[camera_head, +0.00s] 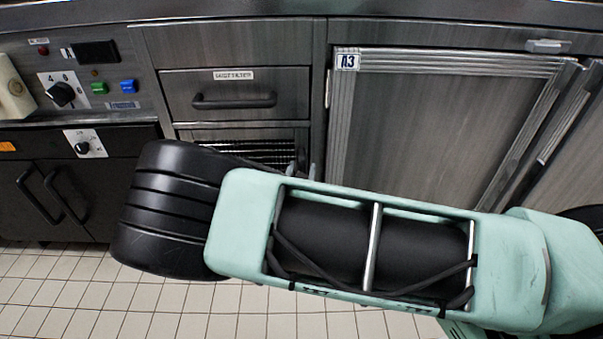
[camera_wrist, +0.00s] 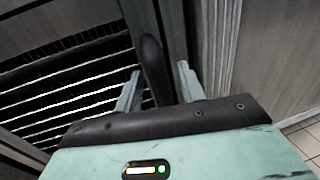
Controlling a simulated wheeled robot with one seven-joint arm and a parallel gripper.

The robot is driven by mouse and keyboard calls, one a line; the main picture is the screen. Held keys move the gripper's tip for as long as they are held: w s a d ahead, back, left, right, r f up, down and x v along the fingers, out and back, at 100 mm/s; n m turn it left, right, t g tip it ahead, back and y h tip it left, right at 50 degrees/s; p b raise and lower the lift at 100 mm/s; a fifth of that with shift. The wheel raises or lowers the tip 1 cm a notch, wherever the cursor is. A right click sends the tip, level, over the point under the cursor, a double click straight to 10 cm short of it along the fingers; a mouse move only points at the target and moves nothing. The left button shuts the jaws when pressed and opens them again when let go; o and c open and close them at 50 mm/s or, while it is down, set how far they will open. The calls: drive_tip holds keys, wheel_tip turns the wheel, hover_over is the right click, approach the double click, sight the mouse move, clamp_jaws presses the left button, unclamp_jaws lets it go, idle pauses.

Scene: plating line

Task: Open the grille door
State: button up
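The grille door (camera_head: 235,135) is a dark metal panel with horizontal slats, below a drawer in the cabinet front. It looks closed, and my arm hides its lower part in the head view. In the wrist view its slats (camera_wrist: 60,85) fill the left side. Its upright black handle (camera_wrist: 152,62) is near the door's right edge. My gripper (camera_wrist: 159,69) is open, with one finger on each side of the handle and visible gaps. In the head view only the fingertips (camera_head: 301,171) show above my arm.
The drawer (camera_head: 235,93) above has a black bar handle. A larger door marked A3 (camera_head: 430,130) is to the right, its vertical frame close to my right finger. A control panel with a knob (camera_head: 62,94) is at left. Tiled floor (camera_head: 60,290) shows in front.

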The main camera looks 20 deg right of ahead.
drive_tip(key=shift+w+d, duration=0.1)
drive_tip(key=shift+w, duration=0.05)
drive_tip(key=shift+c, duration=0.2)
clamp_jaws()
